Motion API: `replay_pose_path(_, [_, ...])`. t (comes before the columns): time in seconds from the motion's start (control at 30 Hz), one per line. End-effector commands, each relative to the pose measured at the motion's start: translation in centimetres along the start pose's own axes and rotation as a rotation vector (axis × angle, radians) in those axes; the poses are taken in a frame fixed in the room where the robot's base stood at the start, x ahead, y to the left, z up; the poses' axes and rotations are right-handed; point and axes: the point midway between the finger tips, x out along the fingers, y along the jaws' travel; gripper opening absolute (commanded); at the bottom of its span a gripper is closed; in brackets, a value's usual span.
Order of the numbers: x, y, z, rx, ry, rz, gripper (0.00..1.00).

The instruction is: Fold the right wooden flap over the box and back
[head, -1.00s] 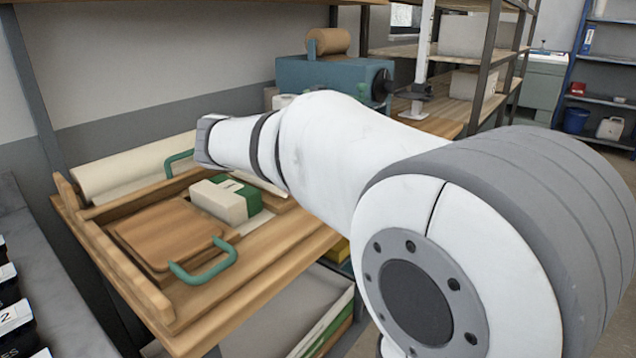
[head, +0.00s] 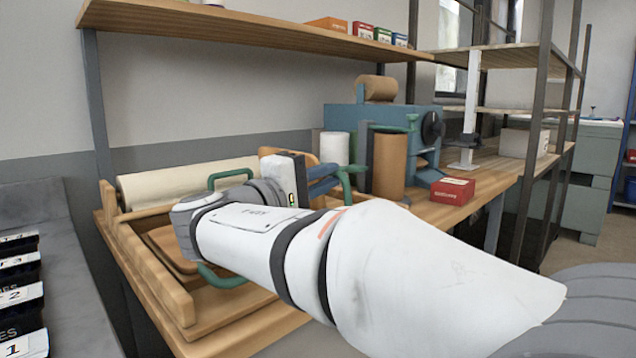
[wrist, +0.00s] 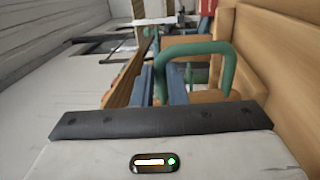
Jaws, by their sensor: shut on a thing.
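My gripper (head: 325,181), with blue fingers, is shut on a green handle (head: 349,180) at the right of the wooden tray. A wooden panel (head: 303,157), apparently the right flap, stands raised behind the fingers, partly hidden. The box is hidden behind my arm.
A cream paper roll (head: 165,184) and another green handle (head: 228,174) are at the tray's back. A white roll (head: 335,148), a brown roll (head: 390,167), a blue machine (head: 345,118) and a red box (head: 452,191) stand to the right. A shelf (head: 250,28) hangs above.

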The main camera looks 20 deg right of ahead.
Motion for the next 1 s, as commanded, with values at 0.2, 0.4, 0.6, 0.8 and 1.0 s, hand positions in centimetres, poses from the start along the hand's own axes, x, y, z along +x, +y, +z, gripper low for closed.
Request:
replay_pose_path(0.2, [-0.84,-1.62,-0.25,-0.018,0.003,-0.017,0.00])
replay_pose_path(0.4, [-1.02,-1.81,-0.24,-0.019,0.000,-0.017,0.00])
replay_pose_path(0.6, [-0.99,-1.86,-0.22,-0.020,-0.001,-0.017,0.00])
replay_pose_path(0.8, [-0.95,-1.89,-0.19,-0.020,-0.003,-0.017,0.14])
replay_pose_path(1.0, [-0.95,-1.82,-0.17,-0.019,-0.002,-0.018,0.30])
